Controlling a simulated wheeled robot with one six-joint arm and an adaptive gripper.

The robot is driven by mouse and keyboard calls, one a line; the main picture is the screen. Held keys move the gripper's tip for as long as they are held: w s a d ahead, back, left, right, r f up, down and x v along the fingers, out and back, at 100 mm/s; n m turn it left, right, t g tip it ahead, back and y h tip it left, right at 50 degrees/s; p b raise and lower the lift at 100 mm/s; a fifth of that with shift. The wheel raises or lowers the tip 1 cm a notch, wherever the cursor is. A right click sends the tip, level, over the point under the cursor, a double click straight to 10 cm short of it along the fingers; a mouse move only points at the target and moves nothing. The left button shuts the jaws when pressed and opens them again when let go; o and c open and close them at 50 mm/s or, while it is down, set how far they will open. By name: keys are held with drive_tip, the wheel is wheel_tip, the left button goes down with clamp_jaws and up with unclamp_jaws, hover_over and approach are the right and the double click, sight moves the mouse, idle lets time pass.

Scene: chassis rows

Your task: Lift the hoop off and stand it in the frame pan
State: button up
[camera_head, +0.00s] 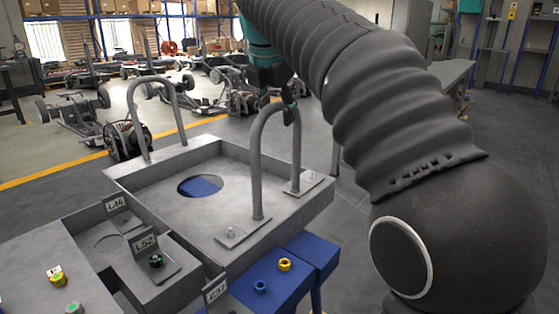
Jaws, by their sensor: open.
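A grey shallow pan (118,178) with raised walls stands in the middle, with a round hole in its floor showing blue beneath. A grey tube hoop (257,170) stands upright at the pan's right side, with flat foot plates at its two legs. A second grey hoop (136,118) stands upright at the pan's far left. My gripper (290,102) is at the top right bend of the nearer hoop, its dark fingertips at the tube. It is open. My arm hides part of the gripper, and I cannot tell whether the fingers touch the tube.
Grey blocks (60,248) at front left carry label plates (144,243) and small coloured nuts. Blue blocks (268,293) with a yellow nut (285,264) and a blue nut stand at the front. Wheeled chassis (75,118) stand behind on open floor.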

clamp_jaws()
drive_tip(key=shift+r, duration=0.15)
drive_tip(key=shift+r+p, duration=1.05)
drive_tip(key=shift+r, duration=0.95)
drive_tip(key=w+d+r+p, duration=0.2)
drive_tip(key=d+r, duration=0.5)
drive_tip(key=d, duration=0.4)
drive_tip(key=shift+w+d+p, duration=0.2)
drive_tip(key=shift+w+p, duration=0.05)
drive_tip(key=shift+p, duration=0.4)
